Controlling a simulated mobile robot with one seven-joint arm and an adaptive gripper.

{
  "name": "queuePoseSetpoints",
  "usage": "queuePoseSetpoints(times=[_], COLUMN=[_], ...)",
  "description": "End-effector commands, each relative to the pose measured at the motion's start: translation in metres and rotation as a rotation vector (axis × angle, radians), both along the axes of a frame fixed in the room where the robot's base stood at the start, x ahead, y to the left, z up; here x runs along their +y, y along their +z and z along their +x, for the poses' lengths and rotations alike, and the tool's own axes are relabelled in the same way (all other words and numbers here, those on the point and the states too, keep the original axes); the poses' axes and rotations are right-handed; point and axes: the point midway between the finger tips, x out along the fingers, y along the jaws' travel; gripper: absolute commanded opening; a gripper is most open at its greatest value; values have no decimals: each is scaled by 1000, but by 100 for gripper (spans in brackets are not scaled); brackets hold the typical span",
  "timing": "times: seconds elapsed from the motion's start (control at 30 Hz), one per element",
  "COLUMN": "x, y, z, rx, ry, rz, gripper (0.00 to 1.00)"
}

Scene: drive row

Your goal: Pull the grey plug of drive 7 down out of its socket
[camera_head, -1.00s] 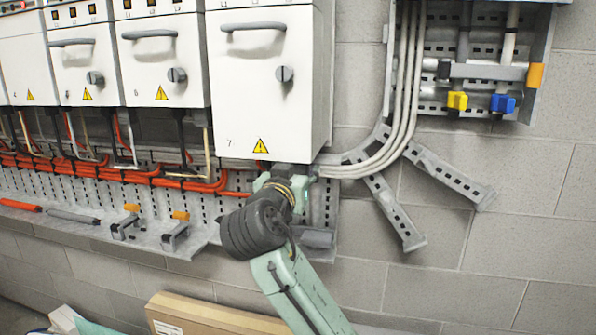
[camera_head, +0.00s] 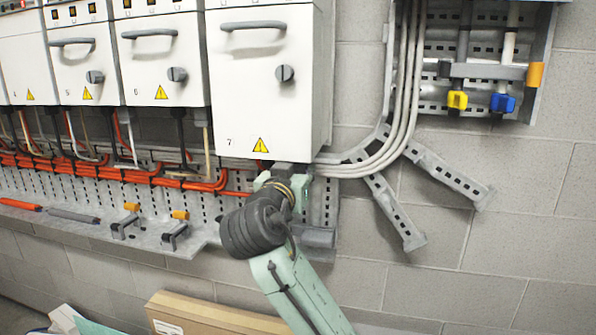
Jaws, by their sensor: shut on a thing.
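Drive 7 (camera_head: 262,85) is the large white box with a grey handle, a round knob and a yellow warning triangle. A grey block, apparently its plug (camera_head: 292,169), shows just under the right part of its bottom edge. My gripper (camera_head: 290,180) is right below the drive at this block, shut on it. My dark wrist and pale green arm come up from below and hide most of the jaws. I cannot tell how far the plug sits in its socket, as the socket is hidden.
Orange cables (camera_head: 130,174) run left of my gripper under the neighbouring drives. Thick grey cables (camera_head: 398,120) bend down to the right of drive 7. A perforated metal tray (camera_head: 90,225) juts out at lower left. The wall at lower right is clear.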

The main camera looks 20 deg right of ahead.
Motion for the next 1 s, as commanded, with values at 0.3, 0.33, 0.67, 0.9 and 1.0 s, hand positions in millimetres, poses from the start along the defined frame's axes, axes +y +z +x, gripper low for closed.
queuePoseSetpoints(times=[0.3, 0.33, 0.67, 0.9, 1.0], x=[0, 0, 0, 0, 0], y=[-27, -27, -25, -25, -24], z=[1, 1, 0, 0, 0], rx=[3, 4, 4, 3, 2], ry=[1, 1, -1, 0, 0], rz=[2, 1, 1, -1, 0], gripper=[0, 0, 37, 48, 48])
